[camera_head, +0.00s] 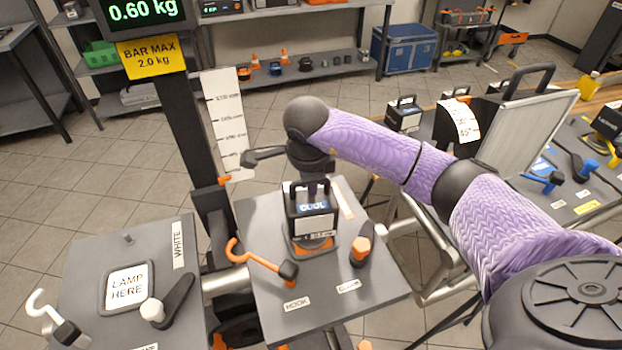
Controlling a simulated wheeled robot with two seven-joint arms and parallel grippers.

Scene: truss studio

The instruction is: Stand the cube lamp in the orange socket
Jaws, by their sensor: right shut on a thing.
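The cube lamp (312,222) is a dark box with a lit front panel reading "COOL" and a top handle. It stands upright over the orange socket (318,249) on the middle grey plate (345,290). Orange shows below and beside the lamp's base; I cannot tell whether the lamp is fully down in it. My right gripper (311,188) comes from above and is shut on the lamp, at its top handle. The fingertips are partly hidden. My left gripper is not in view.
An orange hook (243,257) and an orange-topped knob (361,248) flank the lamp on the plate. A left grey plate (100,250) bears a "LAMP HERE" pad (128,287), a white hook and a lever. A post with a scale display (140,12) stands behind. A cluttered bench is at right.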

